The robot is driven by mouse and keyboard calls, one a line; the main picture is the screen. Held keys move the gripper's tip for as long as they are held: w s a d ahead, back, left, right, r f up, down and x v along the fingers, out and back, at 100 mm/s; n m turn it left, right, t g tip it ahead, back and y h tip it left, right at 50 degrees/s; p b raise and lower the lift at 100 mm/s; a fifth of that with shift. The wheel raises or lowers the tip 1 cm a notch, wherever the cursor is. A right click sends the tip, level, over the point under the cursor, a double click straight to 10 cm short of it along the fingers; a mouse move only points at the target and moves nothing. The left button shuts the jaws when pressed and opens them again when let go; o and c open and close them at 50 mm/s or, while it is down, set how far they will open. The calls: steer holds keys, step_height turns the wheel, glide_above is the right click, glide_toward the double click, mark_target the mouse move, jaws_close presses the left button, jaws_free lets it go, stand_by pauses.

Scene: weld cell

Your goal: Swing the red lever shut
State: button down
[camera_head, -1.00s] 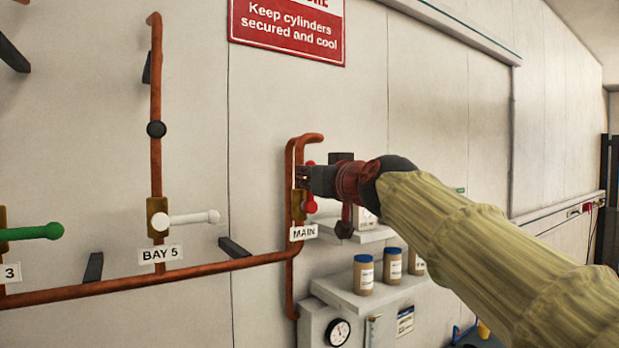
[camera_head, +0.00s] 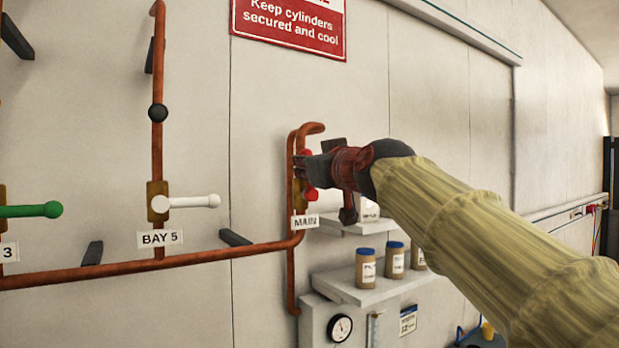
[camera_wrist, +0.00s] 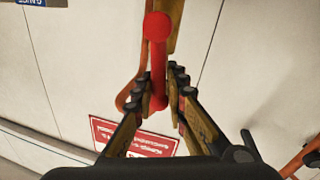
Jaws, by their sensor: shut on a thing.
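The red lever (camera_wrist: 158,60) stands upright in the wrist view, its rounded red end at the top and its shaft running down between my fingers. In the head view only small red parts of the lever (camera_head: 310,193) show, above and below my gripper, at the copper pipe by the MAIN label (camera_head: 305,222). My gripper (camera_wrist: 164,92) is shut around the lever's shaft. In the head view my gripper (camera_head: 300,166) reaches in from the right and hides most of the lever and part of its brass valve body.
A shelf (camera_head: 365,291) with several blue-capped jars stands below my arm. A gauge (camera_head: 340,328) sits lower down. A red sign (camera_head: 290,28) hangs above.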

steer(key=s+a+f+n+y+b, duration=0.3)
steer(key=f+n+b, duration=0.3)
steer(key=n+b, duration=1.1)
steer(key=a+y+b, duration=0.1)
steer(key=b, duration=0.3)
steer(key=shift+a+f+n+b, duration=0.2)
steer(key=shift+f+n+b, duration=0.1)
steer(key=shift+n+b, duration=0.1)
steer(key=c, duration=1.9)
jaws_free()
steer(key=shift+s, duration=0.1)
